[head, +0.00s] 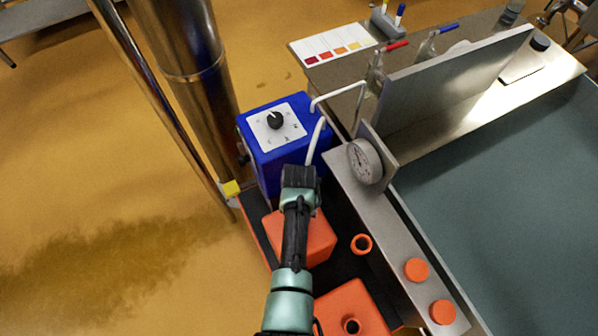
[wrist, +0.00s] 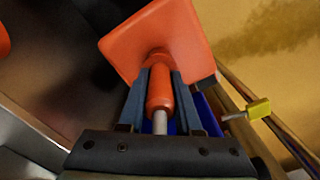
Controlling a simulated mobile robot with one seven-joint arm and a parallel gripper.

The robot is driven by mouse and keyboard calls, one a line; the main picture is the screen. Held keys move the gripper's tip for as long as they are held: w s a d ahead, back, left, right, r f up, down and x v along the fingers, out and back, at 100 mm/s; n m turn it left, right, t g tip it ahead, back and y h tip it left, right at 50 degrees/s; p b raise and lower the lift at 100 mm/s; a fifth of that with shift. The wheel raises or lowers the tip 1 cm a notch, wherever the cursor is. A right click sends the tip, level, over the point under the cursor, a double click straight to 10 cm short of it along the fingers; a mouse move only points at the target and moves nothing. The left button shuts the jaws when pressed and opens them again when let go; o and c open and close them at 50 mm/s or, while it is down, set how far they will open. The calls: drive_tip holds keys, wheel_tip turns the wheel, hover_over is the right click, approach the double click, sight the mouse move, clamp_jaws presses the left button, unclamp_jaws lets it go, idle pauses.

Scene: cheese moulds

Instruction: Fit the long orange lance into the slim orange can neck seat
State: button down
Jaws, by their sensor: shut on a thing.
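My gripper (head: 299,180) is over an orange can (head: 316,242) in the head view, partly covering it. In the wrist view my gripper (wrist: 160,78) is shut on the orange lance (wrist: 159,94), its fingers on both sides. A pale grey rod or hose leaves the lance's near end. Beyond the fingertips is the flat orange can top (wrist: 184,32); the lance's far end overlaps its round neck (wrist: 157,57). I cannot tell whether it is in the neck or just above. A second orange can (head: 335,303) with an open neck stands at the bottom.
A blue pump box (head: 290,135) with a dial and white hoses (head: 316,138) stands behind my gripper. An orange ring (head: 361,253) lies on the black tray. Two orange caps (head: 416,269) sit on the steel ledge with a gauge (head: 364,161). A grey vat is at right.

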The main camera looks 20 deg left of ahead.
drive_tip(key=shift+f+b, duration=0.75)
drive_tip(key=shift+f, duration=0.25)
drive_tip(key=c, duration=0.5)
unclamp_jaws()
wheel_tip(320, 180, up, 13)
drive_tip(key=shift+r+p, duration=0.1)
drive_tip(key=shift+p, duration=0.65)
